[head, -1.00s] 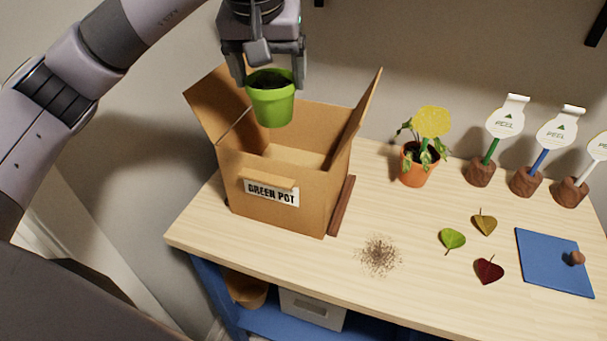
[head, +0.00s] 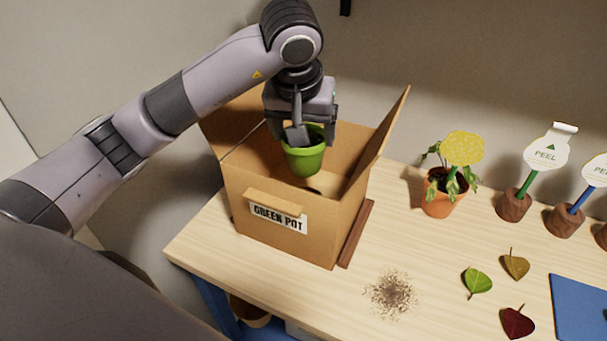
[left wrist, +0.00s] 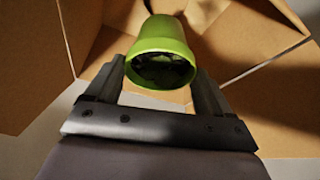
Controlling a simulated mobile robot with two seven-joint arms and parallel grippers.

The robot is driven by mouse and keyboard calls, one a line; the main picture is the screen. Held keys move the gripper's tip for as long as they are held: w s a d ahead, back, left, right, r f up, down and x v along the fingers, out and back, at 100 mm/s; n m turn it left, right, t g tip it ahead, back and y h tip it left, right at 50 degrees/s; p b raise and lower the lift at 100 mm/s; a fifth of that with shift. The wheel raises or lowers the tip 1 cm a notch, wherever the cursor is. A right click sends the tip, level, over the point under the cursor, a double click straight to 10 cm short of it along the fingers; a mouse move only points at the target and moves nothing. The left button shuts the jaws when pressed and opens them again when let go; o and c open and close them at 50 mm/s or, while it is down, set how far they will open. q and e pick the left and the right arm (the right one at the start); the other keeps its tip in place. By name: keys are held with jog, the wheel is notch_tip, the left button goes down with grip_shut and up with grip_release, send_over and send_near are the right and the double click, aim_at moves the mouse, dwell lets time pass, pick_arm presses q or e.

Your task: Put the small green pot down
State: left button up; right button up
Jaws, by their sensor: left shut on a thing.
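The small green pot (head: 305,160) has dark soil inside and hangs upright in my left gripper (head: 302,135). The gripper is shut on the pot near its rim. The pot is at the mouth of an open cardboard box (head: 285,213) labelled GREEN POT, with its lower part in front of the box's inside. In the left wrist view the green pot (left wrist: 162,50) sits between the two fingers (left wrist: 160,85), with box walls and flaps around it. Whether the pot touches the box floor cannot be seen clearly. My right gripper is not in view.
The box's raised right flap (head: 378,140) stands beside the gripper. A terracotta pot with a plant (head: 438,197) stands to the right. Spilled soil (head: 391,294), leaves (head: 477,282), PEEL tags (head: 546,152) and a blue mat (head: 585,308) are on the table.

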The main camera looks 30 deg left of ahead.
aim_at(304, 175)
pick_arm(q)
notch_tip(304, 175, down, 5)
jog(key=shift+f, duration=0.15)
notch_tip(304, 175, down, 4)
jog(key=shift+r, duration=0.2)
jog(key=shift+f, duration=0.2)
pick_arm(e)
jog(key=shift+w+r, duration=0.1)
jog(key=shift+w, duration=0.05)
pick_arm(q)
jog(key=shift+f+b, duration=0.4)
jog(key=shift+b, duration=0.1)
jog(key=shift+f, duration=0.25)
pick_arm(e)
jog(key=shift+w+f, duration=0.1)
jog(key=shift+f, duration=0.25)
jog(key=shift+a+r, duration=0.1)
pick_arm(q)
jog(key=o, duration=1.7)
